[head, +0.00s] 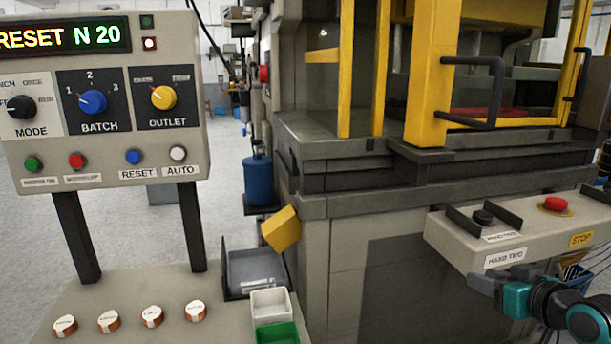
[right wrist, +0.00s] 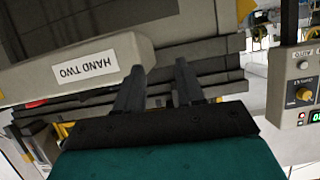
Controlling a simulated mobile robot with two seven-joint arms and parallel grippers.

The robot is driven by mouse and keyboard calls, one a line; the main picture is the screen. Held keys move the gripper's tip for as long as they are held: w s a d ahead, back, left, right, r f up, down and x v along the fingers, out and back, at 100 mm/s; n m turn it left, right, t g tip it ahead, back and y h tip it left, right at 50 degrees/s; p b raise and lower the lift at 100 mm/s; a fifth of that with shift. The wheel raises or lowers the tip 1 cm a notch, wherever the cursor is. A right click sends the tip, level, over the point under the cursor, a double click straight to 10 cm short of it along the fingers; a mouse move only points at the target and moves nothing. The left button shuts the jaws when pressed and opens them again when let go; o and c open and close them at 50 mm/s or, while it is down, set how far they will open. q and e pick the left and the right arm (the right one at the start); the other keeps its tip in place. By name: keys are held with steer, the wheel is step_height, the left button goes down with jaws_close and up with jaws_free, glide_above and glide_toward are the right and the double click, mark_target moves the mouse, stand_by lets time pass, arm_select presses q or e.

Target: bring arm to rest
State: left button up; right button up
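My right gripper (head: 482,287) is at the lower right of the head view, just below the front of the HAND TWO control box (head: 470,241). In the right wrist view its two dark fingers (right wrist: 159,76) stand apart with nothing between them, so it is open and empty. The HAND TWO label (right wrist: 87,67) shows upside down there, left of the fingers. I cannot tell whether the gripper touches the box. My left arm and gripper are not in view.
The box carries a black button (head: 483,217) and a red stop button (head: 555,204). The yellow-framed press (head: 430,80) stands behind. A control panel (head: 100,130) reading RESET N 20 is at left. Several labelled coils (head: 151,316) lie on the table beside white and green bins (head: 271,304).

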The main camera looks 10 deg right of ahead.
steer(key=s+a+f+g+p, duration=0.1)
steer(key=s+a+f, duration=0.3)
steer(key=a+f, duration=0.3)
steer(key=s+a+f+g+p, duration=0.1)
steer(key=s+a+f, duration=0.35)
steer(key=f, duration=0.35)
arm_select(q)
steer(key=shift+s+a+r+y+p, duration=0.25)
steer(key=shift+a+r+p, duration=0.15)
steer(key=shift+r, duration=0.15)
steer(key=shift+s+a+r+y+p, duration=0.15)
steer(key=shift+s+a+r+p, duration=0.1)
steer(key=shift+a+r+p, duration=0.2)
arm_select(e)
steer(key=s+a+f+n+g+y, duration=0.1)
steer(key=s+a+f+n, duration=0.1)
steer(key=s+a+f, duration=0.3)
steer(key=s+a, duration=0.4)
steer(key=a, duration=0.3)
steer(key=shift+s+a, duration=0.25)
steer(key=shift+a, duration=0.1)
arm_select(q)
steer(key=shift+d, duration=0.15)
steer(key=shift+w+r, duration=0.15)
